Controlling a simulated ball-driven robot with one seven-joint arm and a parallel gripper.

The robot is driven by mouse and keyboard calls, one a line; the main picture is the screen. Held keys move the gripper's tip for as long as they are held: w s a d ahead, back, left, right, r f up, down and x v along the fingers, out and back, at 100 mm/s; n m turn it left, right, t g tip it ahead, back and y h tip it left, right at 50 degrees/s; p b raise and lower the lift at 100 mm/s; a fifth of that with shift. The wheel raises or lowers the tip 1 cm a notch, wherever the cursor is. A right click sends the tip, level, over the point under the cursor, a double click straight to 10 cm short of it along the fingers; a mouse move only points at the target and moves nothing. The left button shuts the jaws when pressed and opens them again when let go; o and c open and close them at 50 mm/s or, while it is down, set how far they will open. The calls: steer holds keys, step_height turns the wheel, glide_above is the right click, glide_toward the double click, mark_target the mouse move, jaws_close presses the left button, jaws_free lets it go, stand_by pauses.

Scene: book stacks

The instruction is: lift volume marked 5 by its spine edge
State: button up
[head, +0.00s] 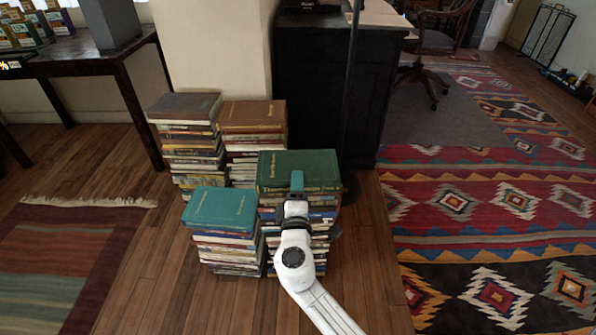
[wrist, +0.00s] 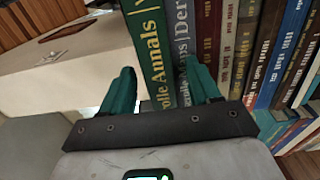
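No number 5 is legible on any spine, so I cannot tell which book is volume 5. My gripper (head: 297,184) is at the front of the right front stack, just below its large green top book (head: 300,168). In the wrist view my gripper (wrist: 158,76) is open, with teal fingers apart. The green spine (wrist: 152,45), lettered in gold, and part of a dark grey spine (wrist: 184,28) show between the fingers. Nothing is visibly held. Whether the fingers touch any book cannot be told.
A shorter stack topped by a teal book (head: 221,208) stands close on the left. Two stacks, topped by a brown book (head: 253,114) and a dark book (head: 184,106), stand behind. A black desk (head: 325,95) is at the back. Wooden floor (head: 160,265) is clear at front left.

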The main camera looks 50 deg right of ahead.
jaws_close()
stand_by(0.4)
steer(key=shift+r, duration=0.1)
